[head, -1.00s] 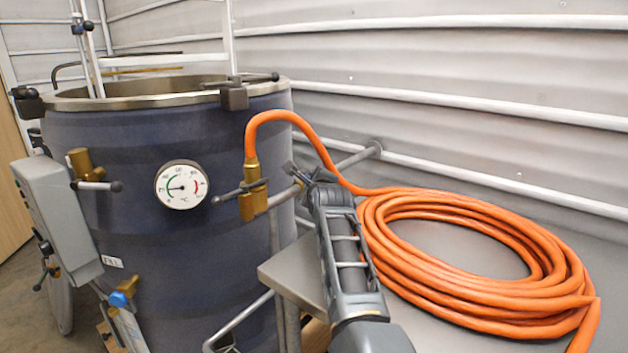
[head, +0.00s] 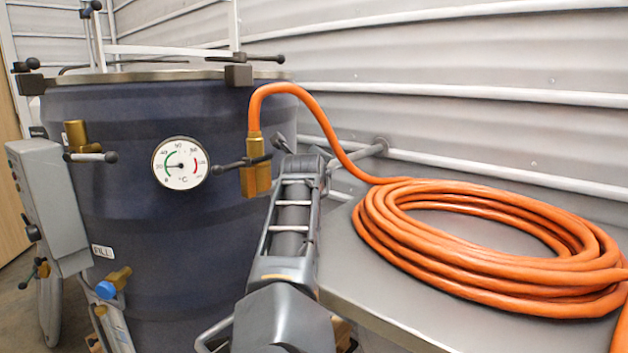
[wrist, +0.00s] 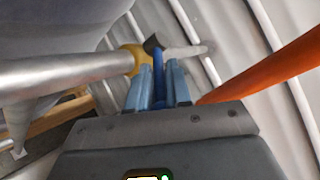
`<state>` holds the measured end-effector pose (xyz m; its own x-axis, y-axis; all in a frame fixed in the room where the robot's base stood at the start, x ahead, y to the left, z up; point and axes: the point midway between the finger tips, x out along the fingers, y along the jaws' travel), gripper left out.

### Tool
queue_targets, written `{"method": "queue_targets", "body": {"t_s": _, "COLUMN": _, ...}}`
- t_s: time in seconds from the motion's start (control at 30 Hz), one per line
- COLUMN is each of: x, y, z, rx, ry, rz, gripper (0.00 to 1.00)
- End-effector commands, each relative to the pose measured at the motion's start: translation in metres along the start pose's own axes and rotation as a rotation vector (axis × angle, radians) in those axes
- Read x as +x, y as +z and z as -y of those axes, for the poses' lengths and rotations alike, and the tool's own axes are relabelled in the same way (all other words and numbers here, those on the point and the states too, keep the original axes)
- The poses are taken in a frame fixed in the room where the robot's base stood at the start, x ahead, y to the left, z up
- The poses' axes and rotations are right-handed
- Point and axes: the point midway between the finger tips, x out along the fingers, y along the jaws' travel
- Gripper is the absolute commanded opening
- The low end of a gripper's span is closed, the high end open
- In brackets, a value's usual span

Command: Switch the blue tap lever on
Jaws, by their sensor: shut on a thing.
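In the wrist view my gripper (wrist: 159,68) has its two blue-grey fingers on either side of a narrow blue lever (wrist: 159,84); it is shut on the lever. A brass tap body (wrist: 131,57) and a dark fitting (wrist: 153,44) lie just beyond the fingertips. In the head view my forearm stands in front of this spot, so the blue lever and my fingers are hidden there. I cannot tell the lever's on or off position.
A dark blue vessel (head: 140,225) with a dial gauge (head: 181,163) stands at left. An orange hose (head: 290,92) runs from a brass valve (head: 256,180) to a coil on the grey table (head: 425,318). A blue-ended brass fitting (head: 108,288) sits low left. Corrugated wall stands behind.

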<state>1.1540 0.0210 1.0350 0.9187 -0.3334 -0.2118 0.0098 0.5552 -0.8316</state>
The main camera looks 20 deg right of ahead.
Motion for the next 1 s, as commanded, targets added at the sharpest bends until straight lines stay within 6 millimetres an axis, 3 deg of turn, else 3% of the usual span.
{"method": "queue_targets", "body": {"t_s": 0.63, "x": 0.0003, "y": -0.0010, "z": -0.0029, "rx": 0.002, "ry": -0.003, "rz": -0.016, "gripper": 0.00}}
{"method": "queue_targets", "body": {"t_s": 0.67, "x": 0.0003, "y": -0.0009, "z": -0.0029, "rx": 0.002, "ry": -0.003, "rz": -0.015, "gripper": 0.21}}
{"method": "queue_targets", "body": {"t_s": 0.7, "x": 0.0003, "y": -0.0009, "z": -0.0029, "rx": 0.003, "ry": -0.003, "rz": -0.015, "gripper": 0.24}}
{"method": "queue_targets", "body": {"t_s": 0.87, "x": 0.0002, "y": -0.0004, "z": -0.0020, "rx": 0.003, "ry": -0.004, "rz": -0.015, "gripper": 0.40}}
{"method": "queue_targets", "body": {"t_s": 1.0, "x": 0.0001, "y": 0.0000, "z": -0.0022, "rx": 0.003, "ry": -0.004, "rz": -0.014, "gripper": 0.40}}
